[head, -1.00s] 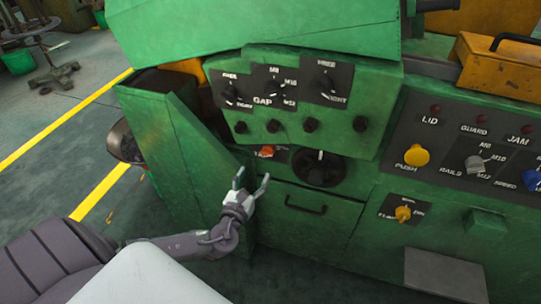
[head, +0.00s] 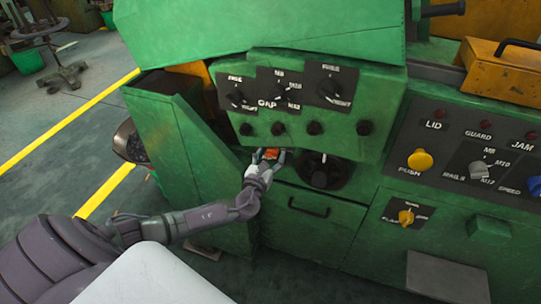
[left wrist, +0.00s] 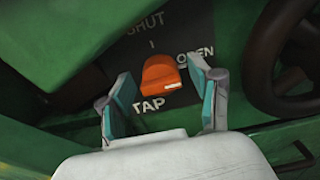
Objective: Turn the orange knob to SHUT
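The orange knob (left wrist: 160,75) sits on a dark plate (left wrist: 180,28) with the words SHUT at the top, OPEN at the right and TAP below. A pale mark on the knob lies at its lower right side, below the word OPEN. My left gripper (left wrist: 164,92) is open, with one finger on each side of the knob; I cannot tell whether either finger touches it. In the head view the orange knob (head: 270,154) shows small between the fingertips of my left gripper (head: 267,157). My right gripper is in neither view.
A black handwheel (head: 321,170) stands just right of the knob; its rim (left wrist: 265,60) also shows in the left wrist view. The green panel with black knobs (head: 365,95) overhangs above. A drawer handle (head: 308,207) is below.

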